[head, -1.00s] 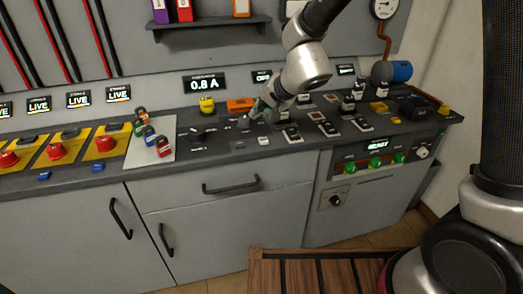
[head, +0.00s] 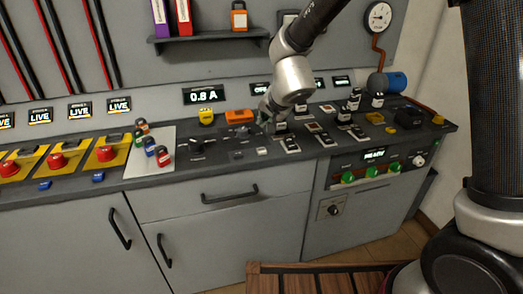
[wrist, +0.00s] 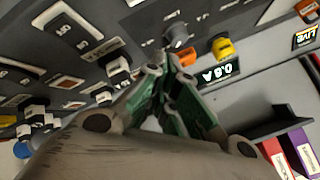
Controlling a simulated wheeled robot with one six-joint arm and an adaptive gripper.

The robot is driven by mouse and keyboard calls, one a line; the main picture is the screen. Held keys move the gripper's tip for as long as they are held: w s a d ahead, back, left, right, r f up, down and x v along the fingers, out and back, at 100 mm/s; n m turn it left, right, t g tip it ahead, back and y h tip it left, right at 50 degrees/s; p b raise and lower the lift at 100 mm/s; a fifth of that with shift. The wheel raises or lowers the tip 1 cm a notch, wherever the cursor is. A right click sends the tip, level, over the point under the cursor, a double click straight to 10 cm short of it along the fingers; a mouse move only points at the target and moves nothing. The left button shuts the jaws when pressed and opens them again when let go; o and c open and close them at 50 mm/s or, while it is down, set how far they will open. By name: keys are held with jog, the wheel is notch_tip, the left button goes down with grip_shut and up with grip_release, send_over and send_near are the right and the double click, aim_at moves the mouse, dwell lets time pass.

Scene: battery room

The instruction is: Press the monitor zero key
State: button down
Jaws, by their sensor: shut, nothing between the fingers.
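My gripper (head: 266,126) points down at the counter's control panel, right of an orange block (head: 240,116). In the wrist view its green-lined fingers (wrist: 165,62) are shut and empty, with the tips near the panel; contact cannot be told. A small white key (head: 262,151) sits in front of the gripper, and a grey key (head: 237,154) is left of it. Their labels are too small to read, so I cannot tell which key is the monitor zero key. A display (head: 204,95) reads 0.8 A.
Rocker switches (head: 290,144) stand right of the gripper. A black knob (head: 197,145) and yellow padlock (head: 206,117) are left of it. Red stop buttons (head: 57,161) are at far left. A shelf (head: 212,35) hangs above. A lower panel has green buttons (head: 371,172).

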aim_at(265, 149)
jog(key=shift+f, duration=3.75)
jog(key=shift+f, duration=0.15)
jog(key=shift+f, duration=0.25)
jog(key=shift+f, duration=0.4)
jog(key=shift+r, duration=0.85)
jog(key=shift+r, duration=1.85)
jog(key=shift+a+r, duration=0.1)
jog(key=shift+r, duration=0.55)
